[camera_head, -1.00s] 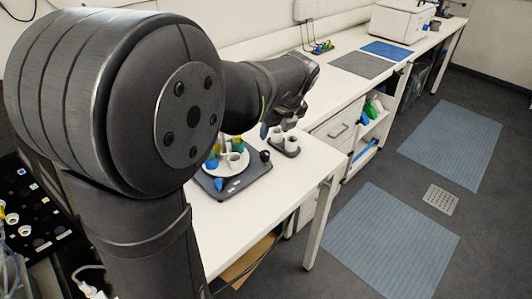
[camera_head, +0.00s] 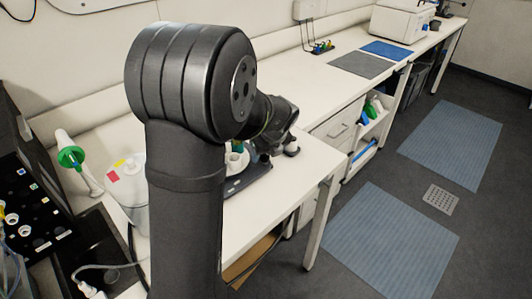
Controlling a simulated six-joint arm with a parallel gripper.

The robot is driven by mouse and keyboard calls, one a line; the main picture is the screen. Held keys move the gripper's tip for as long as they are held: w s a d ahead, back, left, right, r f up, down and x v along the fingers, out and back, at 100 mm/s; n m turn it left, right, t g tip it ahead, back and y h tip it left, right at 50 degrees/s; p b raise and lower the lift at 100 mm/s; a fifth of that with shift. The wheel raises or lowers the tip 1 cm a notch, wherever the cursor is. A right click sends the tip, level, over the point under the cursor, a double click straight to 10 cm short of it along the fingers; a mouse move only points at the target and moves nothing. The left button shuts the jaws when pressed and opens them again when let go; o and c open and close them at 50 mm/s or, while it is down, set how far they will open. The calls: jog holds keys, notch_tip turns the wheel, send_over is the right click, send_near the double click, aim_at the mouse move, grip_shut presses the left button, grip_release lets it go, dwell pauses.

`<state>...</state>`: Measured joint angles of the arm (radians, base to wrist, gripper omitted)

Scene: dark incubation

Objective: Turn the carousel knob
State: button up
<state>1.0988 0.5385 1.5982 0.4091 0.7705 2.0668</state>
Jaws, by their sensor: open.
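The carousel (camera_head: 237,161) is a white round plate with cups on it. It sits on a dark base plate (camera_head: 248,180) on the white bench, and my arm hides its left part. My gripper (camera_head: 265,155) is low at the right side of the carousel, over the place of the black knob. The knob is hidden behind the gripper, so I cannot tell whether they touch. The gripper is open, though its fingers are dark and hard to make out.
A small dark holder with a white cup (camera_head: 292,149) stands just right of my gripper, partly hidden. A white container with coloured labels (camera_head: 127,180) and a green-collared tube (camera_head: 72,158) are at the left. The bench's front right corner is clear.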

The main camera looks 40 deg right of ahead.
jog(key=c, duration=1)
